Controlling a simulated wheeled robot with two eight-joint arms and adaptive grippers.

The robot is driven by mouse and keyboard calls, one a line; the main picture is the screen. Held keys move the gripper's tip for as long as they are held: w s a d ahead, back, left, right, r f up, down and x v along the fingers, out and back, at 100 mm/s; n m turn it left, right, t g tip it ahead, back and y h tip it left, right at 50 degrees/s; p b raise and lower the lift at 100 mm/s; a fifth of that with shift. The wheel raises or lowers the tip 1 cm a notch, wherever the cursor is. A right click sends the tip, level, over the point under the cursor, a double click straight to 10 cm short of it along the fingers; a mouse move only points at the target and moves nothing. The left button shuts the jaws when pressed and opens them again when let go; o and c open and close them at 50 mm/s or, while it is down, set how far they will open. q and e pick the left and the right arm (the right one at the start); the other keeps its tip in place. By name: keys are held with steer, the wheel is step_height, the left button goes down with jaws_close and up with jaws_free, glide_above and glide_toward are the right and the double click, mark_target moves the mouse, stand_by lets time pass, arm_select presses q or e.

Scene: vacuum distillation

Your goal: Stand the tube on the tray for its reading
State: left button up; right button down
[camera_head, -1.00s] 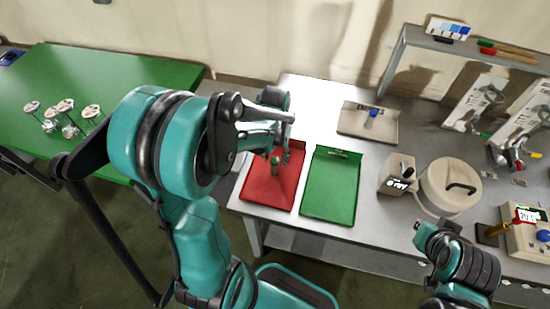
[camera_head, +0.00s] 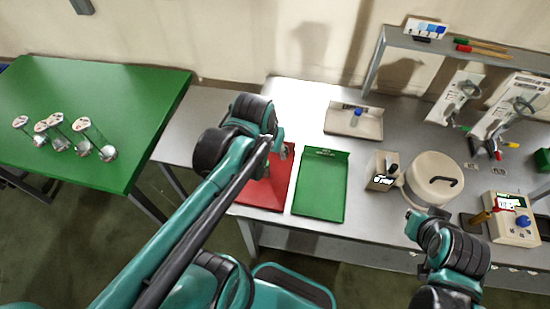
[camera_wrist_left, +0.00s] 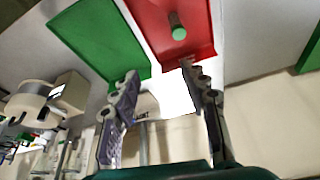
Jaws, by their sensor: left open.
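A tube with a green cap (camera_wrist_left: 178,30) is on the red tray in the left wrist view. It appears upright, its cap toward the camera. In the head view my left arm hides it. The red tray (camera_head: 262,192) lies left of the green tray (camera_head: 320,187) on the metal bench; both also show in the wrist view, red (camera_wrist_left: 150,22) and green (camera_wrist_left: 98,40). My left gripper (camera_head: 281,149) is open and empty near the back of the red tray, its fingers (camera_wrist_left: 160,80) apart from the tube. My right gripper (camera_head: 413,219) hangs at the bench's front; its opening is unclear.
A pale tray (camera_head: 340,124) with a blue-capped item (camera_head: 356,116) stands behind. A small device (camera_head: 381,172), a round lidded pot (camera_head: 432,180) and a meter (camera_head: 512,218) stand to the right. The green table (camera_head: 100,95) at left holds several glass pieces.

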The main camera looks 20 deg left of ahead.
arm_select(q)
steer(key=shift+s+d+r+m+t, duration=0.15)
steer(key=shift+s+d+r+t, duration=0.05)
steer(key=shift+s+d+t, duration=0.55)
steer(key=shift+s+d+r+m+t, duration=0.15)
steer(key=shift+s+d+t, duration=0.5)
steer(key=shift+s+t, duration=0.2)
steer(key=shift+w, duration=0.1)
step_height(320, 180, down, 8)
steer(key=b, duration=0.8)
